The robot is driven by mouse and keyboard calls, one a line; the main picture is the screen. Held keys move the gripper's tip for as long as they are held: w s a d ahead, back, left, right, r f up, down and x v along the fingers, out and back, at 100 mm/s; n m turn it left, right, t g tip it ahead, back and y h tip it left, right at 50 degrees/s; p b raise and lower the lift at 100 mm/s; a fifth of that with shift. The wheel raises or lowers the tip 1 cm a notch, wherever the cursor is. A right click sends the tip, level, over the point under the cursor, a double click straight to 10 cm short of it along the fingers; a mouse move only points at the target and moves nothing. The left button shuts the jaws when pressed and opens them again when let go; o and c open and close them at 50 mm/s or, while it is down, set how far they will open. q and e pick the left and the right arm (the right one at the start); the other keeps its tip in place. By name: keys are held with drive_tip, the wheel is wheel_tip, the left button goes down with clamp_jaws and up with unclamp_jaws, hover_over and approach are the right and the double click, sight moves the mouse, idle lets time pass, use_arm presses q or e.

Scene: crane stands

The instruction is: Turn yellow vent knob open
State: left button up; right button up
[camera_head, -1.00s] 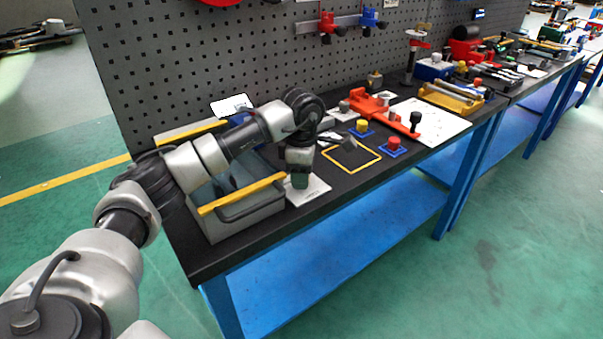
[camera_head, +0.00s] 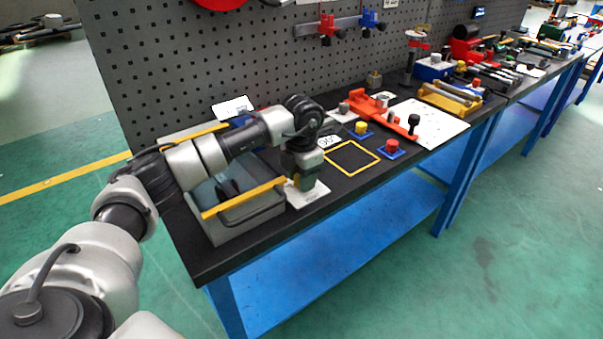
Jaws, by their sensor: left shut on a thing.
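A yellow knob (camera_head: 361,127) stands on a small blue base on the dark bench, right of my left gripper and apart from it. My left gripper (camera_head: 307,183) points down over a white plate (camera_head: 312,194) near the bench's front edge. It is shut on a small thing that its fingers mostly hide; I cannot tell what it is. My right gripper is not in view.
A grey box with yellow bars (camera_head: 245,222) stands just left of the gripper. A yellow square outline (camera_head: 366,169) marks empty bench to the right. A red knob (camera_head: 392,146) and a red fixture (camera_head: 369,104) lie beyond. A pegboard (camera_head: 200,60) stands behind.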

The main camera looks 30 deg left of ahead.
use_arm(q)
drive_tip(key=n+p, duration=0.1)
drive_tip(key=n, duration=0.4)
drive_tip(key=shift+r+n+p, duration=0.15)
drive_tip(key=shift+n+p, duration=0.15)
drive_tip(key=shift+p, duration=0.05)
drive_tip(key=shift+w+n+p, duration=0.1)
drive_tip(key=shift+n+p, duration=0.4)
drive_tip(key=shift+n, duration=1.3)
drive_tip(key=o, duration=0.9)
wheel_tip(320, 180, up, 11)
drive_tip(key=shift+f, duration=0.2)
drive_tip(key=shift+f, duration=0.1)
